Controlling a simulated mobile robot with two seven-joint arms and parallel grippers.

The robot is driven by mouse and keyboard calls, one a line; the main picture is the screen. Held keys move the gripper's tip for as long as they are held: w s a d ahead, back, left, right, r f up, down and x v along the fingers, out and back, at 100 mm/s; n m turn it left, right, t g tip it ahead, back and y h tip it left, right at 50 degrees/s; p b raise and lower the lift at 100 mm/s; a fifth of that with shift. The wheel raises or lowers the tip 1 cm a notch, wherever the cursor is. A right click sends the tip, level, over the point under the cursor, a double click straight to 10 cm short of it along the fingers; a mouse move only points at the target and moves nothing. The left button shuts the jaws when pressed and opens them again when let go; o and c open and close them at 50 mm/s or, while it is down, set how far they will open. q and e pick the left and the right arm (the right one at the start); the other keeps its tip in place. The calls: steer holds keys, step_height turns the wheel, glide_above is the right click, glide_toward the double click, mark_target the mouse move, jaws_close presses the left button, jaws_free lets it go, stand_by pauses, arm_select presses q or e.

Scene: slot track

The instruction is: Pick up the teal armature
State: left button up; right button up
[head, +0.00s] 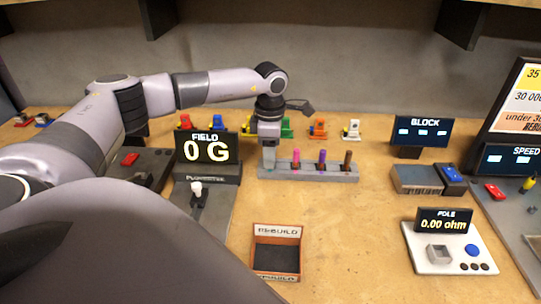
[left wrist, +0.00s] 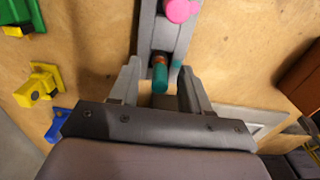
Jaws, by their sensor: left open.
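The teal armature (left wrist: 160,78) stands in the end slot of a grey rack and shows between my left gripper's fingers in the left wrist view. It has a teal body with an orange-brown part. My left gripper (left wrist: 153,80) is open, with one finger on each side of it, and I see no finger closed on it. In the head view the left gripper (head: 268,160) points down over the left end of the grey rack (head: 340,174), and it hides most of the armature. My right gripper is not in view.
Pink (head: 296,158), purple (head: 322,160) and brown (head: 347,160) armatures stand in the same rack to the right. A FIELD display (head: 208,150) is close on the left. A REBUILD box (head: 277,232) sits in front. Small coloured parts line the back.

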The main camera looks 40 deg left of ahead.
arm_select(q)
jaws_close()
steer(key=shift+r, duration=0.15)
